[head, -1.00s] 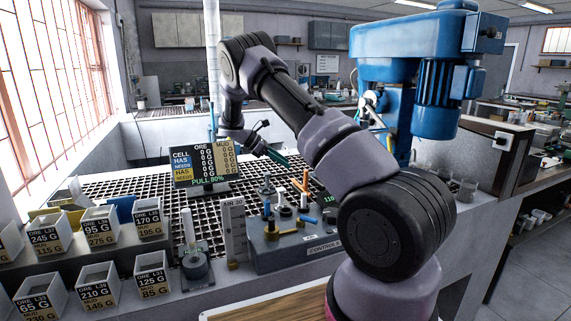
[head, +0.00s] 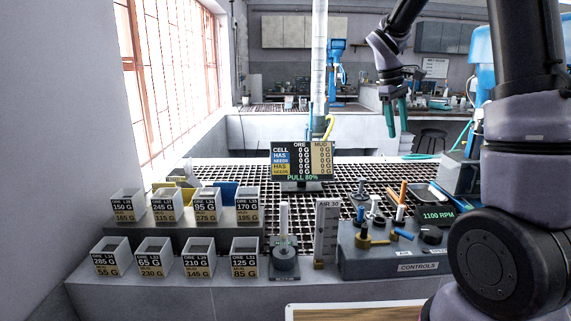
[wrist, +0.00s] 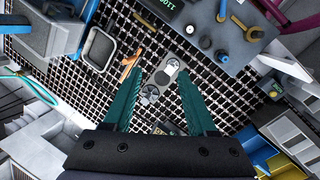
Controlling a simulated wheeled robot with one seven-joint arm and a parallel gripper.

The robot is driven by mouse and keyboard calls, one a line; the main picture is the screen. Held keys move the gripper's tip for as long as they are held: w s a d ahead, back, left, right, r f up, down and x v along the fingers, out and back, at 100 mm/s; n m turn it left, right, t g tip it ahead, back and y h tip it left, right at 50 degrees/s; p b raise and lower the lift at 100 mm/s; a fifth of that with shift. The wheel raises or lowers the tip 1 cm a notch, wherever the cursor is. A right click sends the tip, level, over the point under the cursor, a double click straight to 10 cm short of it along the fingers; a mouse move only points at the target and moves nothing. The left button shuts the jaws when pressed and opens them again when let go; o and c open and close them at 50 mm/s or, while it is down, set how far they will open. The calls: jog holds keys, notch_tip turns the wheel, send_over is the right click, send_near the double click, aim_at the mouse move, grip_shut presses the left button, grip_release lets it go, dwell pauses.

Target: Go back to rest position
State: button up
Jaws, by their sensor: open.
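My gripper (head: 395,117) is raised above the back of the black grating, in the upper right of the head view. Its two teal fingers point down and stand apart, with nothing between them. In the wrist view my gripper (wrist: 167,90) is open above the grating (wrist: 125,30), and a grey fitting (wrist: 162,80) shows below, between the fingers. My arm folds up along the right side of the head view and hides part of the blue machine (head: 484,75).
Labelled sample boxes (head: 153,252) stand in two rows at the left. A display (head: 301,162) stands mid-bench. The controls box (head: 390,262) with knobs and levers sits at front right, beside an air gauge (head: 326,232). A tray (wrist: 100,48) lies on the grating.

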jog(key=s+a+r+m+t+y, duration=0.1)
jog(key=s+a+r+m+t, duration=0.1)
jog(key=s, duration=0.6)
jog(key=s+a+r+m+t+y, duration=0.2)
jog(key=s+a+r+m, duration=0.1)
jog(key=s, duration=0.5)
jog(key=s+a+r+m+t+y, duration=0.2)
jog(key=s+r+m+t, duration=0.1)
jog(key=s, duration=0.5)
jog(key=r+m, duration=0.1)
jog(key=m, duration=0.1)
jog(key=shift+s+a+m, duration=0.2)
jog(key=shift+s+m, duration=0.05)
jog(key=shift+m, duration=0.05)
